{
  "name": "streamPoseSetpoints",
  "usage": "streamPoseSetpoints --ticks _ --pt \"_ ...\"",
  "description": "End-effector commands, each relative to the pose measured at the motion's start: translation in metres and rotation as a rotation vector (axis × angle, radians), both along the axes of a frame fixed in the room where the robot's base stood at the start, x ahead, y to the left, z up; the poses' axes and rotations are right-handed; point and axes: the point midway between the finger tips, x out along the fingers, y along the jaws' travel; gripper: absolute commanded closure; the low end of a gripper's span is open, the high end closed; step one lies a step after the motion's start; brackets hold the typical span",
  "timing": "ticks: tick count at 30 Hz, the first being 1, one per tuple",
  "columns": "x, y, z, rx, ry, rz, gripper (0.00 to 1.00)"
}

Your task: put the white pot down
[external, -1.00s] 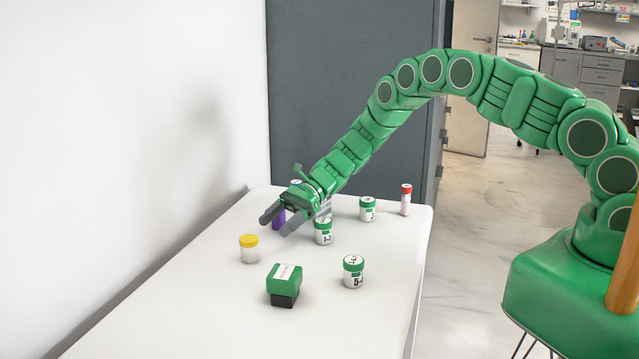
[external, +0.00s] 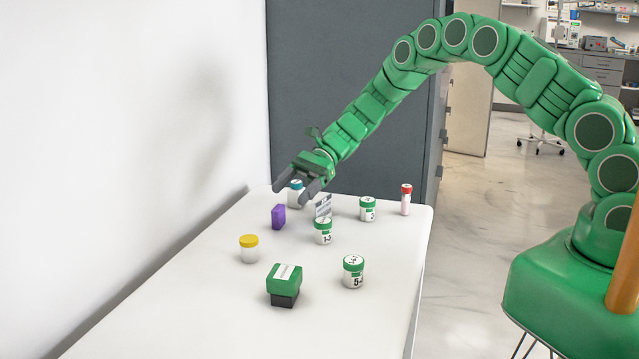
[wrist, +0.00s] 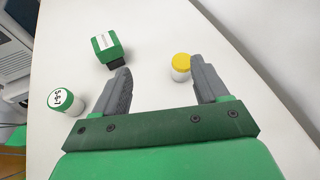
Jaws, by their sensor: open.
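My gripper (external: 294,195) is open, above the far part of the table, with nothing between its fingers. It also shows open in the wrist view (wrist: 161,68). Several white pots stand upright on the table, and I cannot tell which one the task means. One has a yellow lid (external: 249,250) and stands at the left; in the wrist view this pot (wrist: 180,68) is beyond the fingers, apart from them. Green-lidded white pots stand at the middle (external: 323,232), back (external: 367,210) and front right (external: 353,273). A teal-lidded white pot (external: 296,193) is partly hidden behind my gripper.
The white table (external: 190,310) also holds a green and black box (external: 284,284), a purple block (external: 278,217), a small grey-white card (external: 323,206) and a red-capped tube (external: 406,200). A wall is at the left and a dark cabinet (external: 350,90) behind. The table's near left is clear.

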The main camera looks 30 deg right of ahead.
Motion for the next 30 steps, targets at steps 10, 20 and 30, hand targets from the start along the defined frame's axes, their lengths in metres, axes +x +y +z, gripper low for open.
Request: streamPoseSetpoints --ticks 10,20,30 --pt "-0.042 -0.032 0.076 -0.01 -0.148 0.139 0.27" --pt "-0.088 -0.073 0.132 -0.045 -0.294 0.271 0.27" --pt "-0.138 -0.124 0.174 -0.109 -0.437 0.404 0.27"
